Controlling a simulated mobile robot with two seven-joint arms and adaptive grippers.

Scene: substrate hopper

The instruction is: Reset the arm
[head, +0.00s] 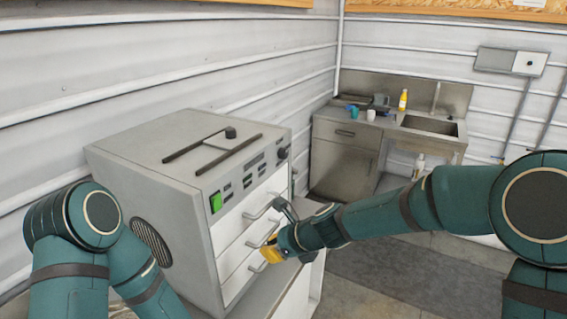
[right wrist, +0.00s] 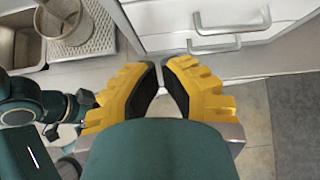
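My right gripper (head: 272,248) has yellow fingertips and is in front of the drawer fronts of the grey cabinet (head: 150,185). It also shows in the right wrist view (right wrist: 161,75), with black pads facing each other across a narrow empty gap. Nothing is held between them. Drawer handles (right wrist: 232,24) lie beyond and to the right of the fingers there; I cannot tell whether any is touched. My left arm (head: 75,235) is bent at the lower left of the head view, its gripper out of frame. A dark green arm part (right wrist: 35,105) at the left of the wrist view hides its fingers.
A green button (head: 215,202) is on the cabinet's front. A sink unit (head: 345,155) with a yellow bottle (head: 403,100) stands in the back corner. A perforated grey basket (right wrist: 95,35) is at the wrist view's upper left. Grey floor (head: 385,265) is clear to the right.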

